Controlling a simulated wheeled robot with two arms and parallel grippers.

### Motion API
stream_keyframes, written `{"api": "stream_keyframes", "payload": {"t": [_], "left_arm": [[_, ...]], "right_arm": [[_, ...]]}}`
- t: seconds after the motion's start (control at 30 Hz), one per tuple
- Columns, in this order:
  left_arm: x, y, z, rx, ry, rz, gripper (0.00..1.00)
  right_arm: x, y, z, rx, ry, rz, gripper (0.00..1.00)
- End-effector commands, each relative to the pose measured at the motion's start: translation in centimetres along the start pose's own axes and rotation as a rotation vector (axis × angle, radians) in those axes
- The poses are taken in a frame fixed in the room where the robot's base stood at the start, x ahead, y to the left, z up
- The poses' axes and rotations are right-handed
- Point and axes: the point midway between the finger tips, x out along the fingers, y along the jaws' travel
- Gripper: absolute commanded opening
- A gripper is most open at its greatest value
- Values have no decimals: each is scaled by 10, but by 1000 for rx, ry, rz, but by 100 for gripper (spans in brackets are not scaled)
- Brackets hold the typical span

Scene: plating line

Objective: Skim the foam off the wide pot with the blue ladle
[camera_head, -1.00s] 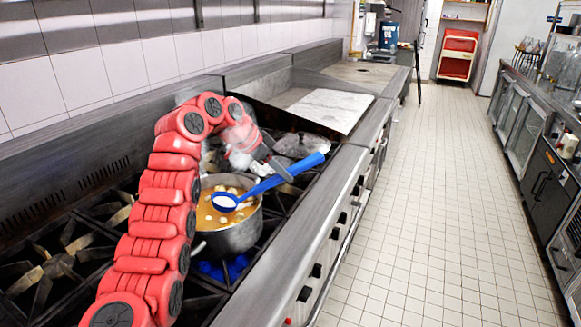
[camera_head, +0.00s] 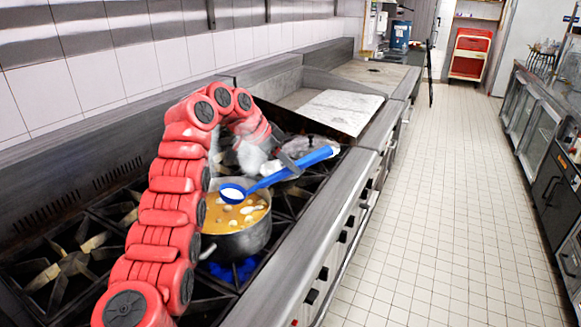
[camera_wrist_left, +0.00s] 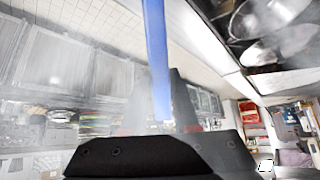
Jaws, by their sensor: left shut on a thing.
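The wide pot (camera_head: 240,243) is a steel pot of orange-brown broth on the stove. Several pale blobs of foam (camera_head: 250,210) float on the broth. The blue ladle (camera_head: 268,181) is tilted, its handle rising to the right. Its bowl (camera_head: 232,193) is above the pot's back-left part and holds something white. My left gripper (camera_head: 289,164) is shut on the ladle's handle, behind and right of the pot. In the left wrist view the blue handle (camera_wrist_left: 157,60) rises from between the dark fingers (camera_wrist_left: 178,100). My right gripper does not show.
A blue flame (camera_head: 232,270) burns under the pot. Black burner grates (camera_head: 65,265) lie to the left. A shiny vessel (camera_head: 318,146) stands behind the gripper. A pale flat plate (camera_head: 342,110) lies farther back. The tiled aisle (camera_head: 430,220) on the right is clear.

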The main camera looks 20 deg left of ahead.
Motion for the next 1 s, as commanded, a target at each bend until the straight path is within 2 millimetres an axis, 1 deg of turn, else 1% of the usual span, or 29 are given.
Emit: {"api": "stream_keyframes", "payload": {"t": [0.03, 0.1, 0.8, 1.0], "left_arm": [[-6, 0, -5, 1, 0, -1, 0], [-10, 0, -8, 1, 1, -1, 0], [-52, -1, -42, 0, 1, -1, 0], [-58, -1, -46, 0, 1, 0, 0]], "right_arm": [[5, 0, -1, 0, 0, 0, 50], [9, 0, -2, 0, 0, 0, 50], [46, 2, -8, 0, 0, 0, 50], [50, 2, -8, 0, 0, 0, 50]]}}
